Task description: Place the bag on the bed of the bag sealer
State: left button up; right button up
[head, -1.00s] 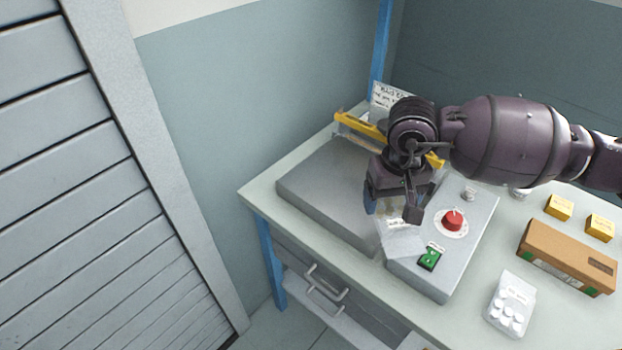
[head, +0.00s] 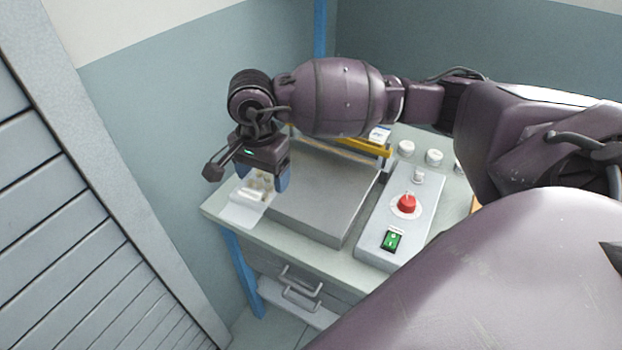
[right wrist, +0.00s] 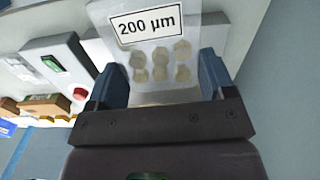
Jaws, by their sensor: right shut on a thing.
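My right gripper (head: 263,182) is shut on the clear bag (head: 248,205), which hangs below its fingers. In the head view the bag shows at the left edge of the bag sealer's flat grey bed (head: 325,190), mostly to the left of it. I cannot tell how high it is above the bench. In the right wrist view the bag (right wrist: 155,55) lies between the blue fingers (right wrist: 160,88); it has a "200 µm" label and several round pale pieces inside. The sealer's yellow bar (head: 362,147) is at the back of the bed, partly hidden by my arm. My left gripper is not in view.
The control box (head: 378,233) with a red knob (head: 406,203) and green switch (head: 391,240) stands right of the bed. White round items (head: 434,157) are at the back. Drawers (head: 300,282) are below the bench top. My arm hides the right side.

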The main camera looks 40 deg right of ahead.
jog(key=m, duration=0.2)
jog(key=r+m, duration=0.1)
jog(key=m, duration=0.1)
jog(key=d+r+m+p, duration=0.1)
jog(key=shift+w+d+m, duration=0.1)
jog(key=shift+w+m, duration=0.2)
jog(key=shift+m, duration=0.1)
jog(key=m, duration=0.1)
jog(key=r+m, duration=0.1)
jog(key=m, duration=0.1)
jog(key=shift+w+d+m, duration=0.15)
jog(key=shift+d+m, duration=0.15)
jog(key=shift+d, duration=0.05)
jog(key=d+r+m+p, duration=0.1)
jog(key=r+m, duration=0.1)
jog(key=m, duration=0.3)
notch_tip(320, 180, up, 4)
jog(key=m+p, duration=0.4)
jog(key=m, duration=1.8)
send_over(300, 196)
notch_tip(300, 196, down, 14)
jog(key=shift+f, duration=2.95)
jog(key=shift+f, duration=0.2)
